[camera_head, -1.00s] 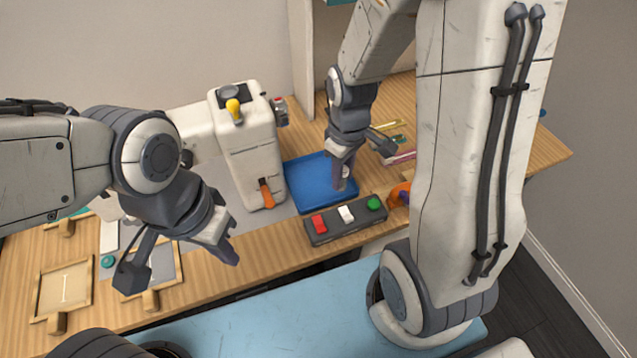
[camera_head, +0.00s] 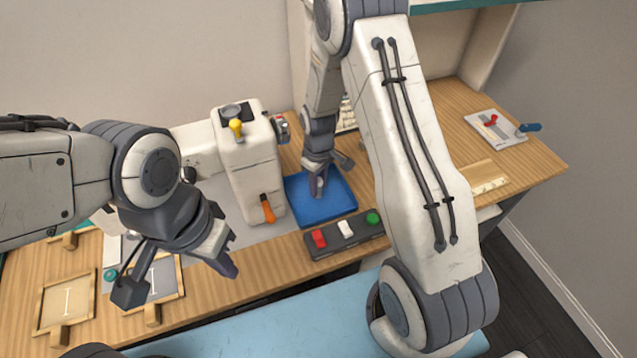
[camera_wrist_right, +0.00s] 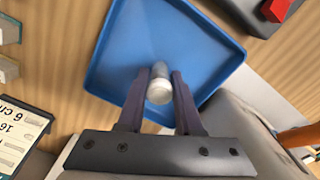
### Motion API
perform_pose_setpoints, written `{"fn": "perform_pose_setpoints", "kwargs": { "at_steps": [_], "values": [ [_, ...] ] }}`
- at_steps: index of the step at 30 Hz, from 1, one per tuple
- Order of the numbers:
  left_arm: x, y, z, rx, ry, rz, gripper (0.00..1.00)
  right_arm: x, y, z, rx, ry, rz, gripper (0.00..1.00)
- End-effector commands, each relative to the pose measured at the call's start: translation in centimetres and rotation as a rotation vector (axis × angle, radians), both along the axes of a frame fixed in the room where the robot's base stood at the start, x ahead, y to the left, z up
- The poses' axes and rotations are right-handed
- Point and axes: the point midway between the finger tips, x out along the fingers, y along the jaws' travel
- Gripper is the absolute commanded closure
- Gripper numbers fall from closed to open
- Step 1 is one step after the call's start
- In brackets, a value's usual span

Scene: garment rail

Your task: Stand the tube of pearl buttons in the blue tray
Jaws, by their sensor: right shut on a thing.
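The blue tray (camera_head: 338,208) lies on the wooden table beside the white sewing machine. My right gripper (camera_head: 317,190) points down over the tray's left part. In the right wrist view, my right gripper (camera_wrist_right: 160,82) is shut on the tube of pearl buttons (camera_wrist_right: 160,88), a pale tube with a white cap, seen end-on between the fingers over the blue floor. I cannot tell whether its base touches the tray. In the head view the fingers mostly hide the tube. My left gripper (camera_head: 226,254) hangs empty above the table's front edge; its jaw opening is unclear.
The white sewing machine (camera_head: 247,160) with an orange lever stands left of the tray. A dark switch box (camera_head: 345,234) with red, white and green buttons sits in front. Wooden frames (camera_head: 67,297) lie at the left.

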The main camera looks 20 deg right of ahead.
Motion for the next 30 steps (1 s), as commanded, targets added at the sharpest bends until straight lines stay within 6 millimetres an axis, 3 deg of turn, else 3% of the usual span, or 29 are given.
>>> {"fn": "perform_pose_setpoints", "kwargs": {
  "at_steps": [11, 12, 14, 23, 30],
  "values": [
    [0.0, 0.0, -0.3, 0.000, 0.000, 0.000, 1.00, 0.0, 0.0, -0.5, 0.000, -0.002, 0.000, 1.00],
    [0.0, 0.0, -0.2, 0.000, 0.000, 0.000, 1.00, 0.1, 0.0, -0.5, 0.000, -0.002, 0.000, 0.58],
    [0.0, 0.0, -0.2, 0.000, 0.000, 0.000, 1.00, 0.1, 0.0, -0.4, 0.000, -0.002, 0.000, 0.36],
    [0.0, 0.0, -0.1, 0.000, 0.000, 0.000, 1.00, 0.0, 0.0, -0.3, 0.000, -0.002, 0.000, 0.36],
    [0.0, 0.0, -0.3, 0.000, 0.000, 0.000, 1.00, 0.2, 0.0, 2.1, 0.000, -0.007, 0.000, 0.36]
  ]
}}
